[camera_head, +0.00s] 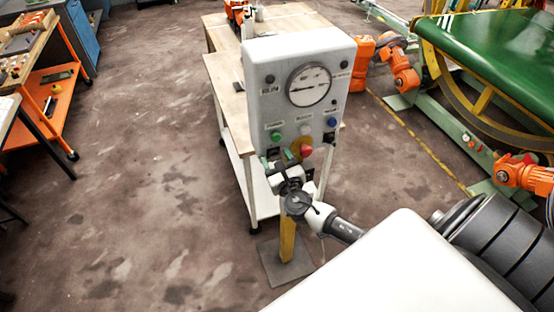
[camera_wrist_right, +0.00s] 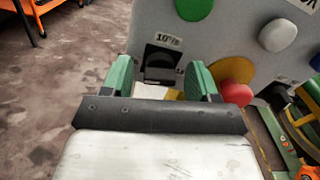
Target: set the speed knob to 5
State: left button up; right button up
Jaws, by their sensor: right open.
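The white control box (camera_head: 290,110) stands upright on a yellow post in the head view. The black knob (camera_wrist_right: 160,62), on a dark square plate, sits low on its left part, with a small "10%" label above it in the wrist view. The knob's pointer and exact setting are too small to read. My right gripper (camera_head: 283,160) is in front of the panel's lower left. In the wrist view its green fingertips (camera_wrist_right: 161,78) are open, one on each side of the knob. I cannot tell whether they touch it. My left gripper is not in view.
A red stop button (camera_wrist_right: 236,94) on yellow is just right of the right finger. Green (camera_head: 276,136), white (camera_head: 305,130) and blue (camera_head: 332,122) buttons sit above, under a round gauge (camera_head: 308,85). A wooden-topped table (camera_head: 222,75) stands behind the box.

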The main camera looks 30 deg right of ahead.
jog(key=b+v, duration=0.2)
jog(key=v, duration=0.8)
jog(key=shift+s+b, duration=0.35)
jog(key=shift+s, duration=0.05)
